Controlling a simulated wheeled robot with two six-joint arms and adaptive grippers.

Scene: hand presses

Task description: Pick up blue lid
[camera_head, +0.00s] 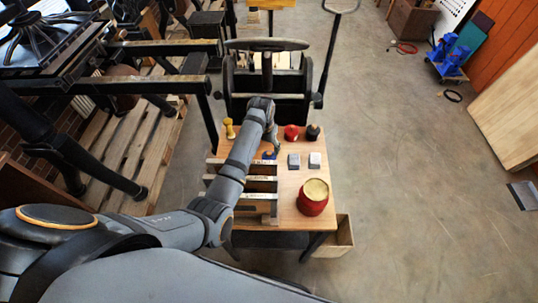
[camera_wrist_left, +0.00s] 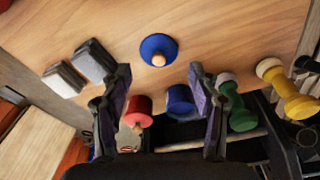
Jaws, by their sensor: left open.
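The blue lid (camera_wrist_left: 166,43) is a round disc with a small wooden knob, lying on the wooden table top in the left wrist view. In the head view a bit of blue (camera_head: 268,155) shows beside my left gripper (camera_head: 276,149), and the arm partly hides it. In the left wrist view my left gripper (camera_wrist_left: 160,76) has its two dark fingers spread wide, with nothing held between them. The lid is beyond the fingertips, roughly centred between them and apart from them. My right gripper does not show.
A red pot (camera_head: 312,205) stands near the table's front edge. A red piece (camera_wrist_left: 138,113), a blue cylinder (camera_wrist_left: 181,102), a green handle (camera_wrist_left: 240,112) and a yellow one (camera_wrist_left: 286,92) stand close by. A dark press (camera_head: 268,80) is behind.

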